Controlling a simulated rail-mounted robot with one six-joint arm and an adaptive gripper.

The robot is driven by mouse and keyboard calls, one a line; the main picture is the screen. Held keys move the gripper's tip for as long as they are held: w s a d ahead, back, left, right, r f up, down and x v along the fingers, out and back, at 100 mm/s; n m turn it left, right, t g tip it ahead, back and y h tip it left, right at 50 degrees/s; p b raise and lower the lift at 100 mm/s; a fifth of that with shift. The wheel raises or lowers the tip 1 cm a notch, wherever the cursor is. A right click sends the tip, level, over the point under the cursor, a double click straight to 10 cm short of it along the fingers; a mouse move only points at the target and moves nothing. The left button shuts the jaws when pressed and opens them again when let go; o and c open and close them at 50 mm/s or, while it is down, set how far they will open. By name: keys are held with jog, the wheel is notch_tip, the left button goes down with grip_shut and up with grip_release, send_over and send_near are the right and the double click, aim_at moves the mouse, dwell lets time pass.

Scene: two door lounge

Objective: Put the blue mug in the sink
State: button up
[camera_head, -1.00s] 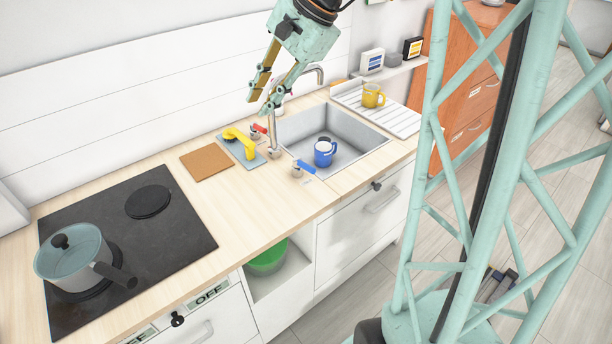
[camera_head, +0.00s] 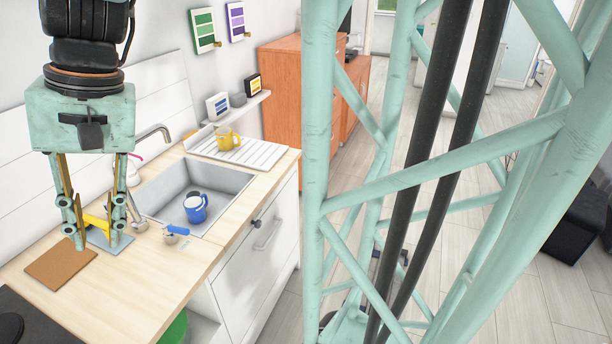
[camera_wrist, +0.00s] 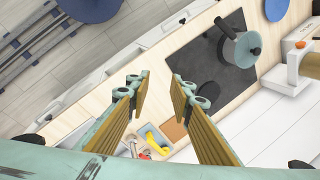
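The blue mug (camera_head: 195,209) stands upright on the floor of the grey sink (camera_head: 232,182), near its front side. Nothing is touching it but the sink. My gripper (camera_head: 98,238) hangs fingers down at the left, over the counter area with the brown board and yellow item, apart from the mug. Its two fingers are spread with nothing held between them. In the wrist view my gripper (camera_wrist: 160,88) also shows its fingers wide apart and empty. The mug is not visible in the wrist view.
A tap (camera_head: 152,132) rises behind the sink. A yellow mug (camera_head: 228,138) stands on the drainboard (camera_head: 262,152). The brown board (camera_head: 60,268) lies left. The hob (camera_wrist: 228,72) carries a pot (camera_wrist: 242,46).

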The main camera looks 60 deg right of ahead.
jog(key=s+r+n+t+h, duration=0.1)
jog(key=s+r+n, duration=0.1)
jog(key=s, duration=0.7)
jog(key=s+r+n+t+h, duration=0.1)
jog(key=s+r+n, duration=0.2)
jog(key=s, duration=0.6)
jog(key=shift+s+a+n+h, duration=0.3)
jog(key=shift+s+n+h, duration=0.1)
jog(key=shift+n, duration=0.8)
jog(key=shift+f, duration=0.1)
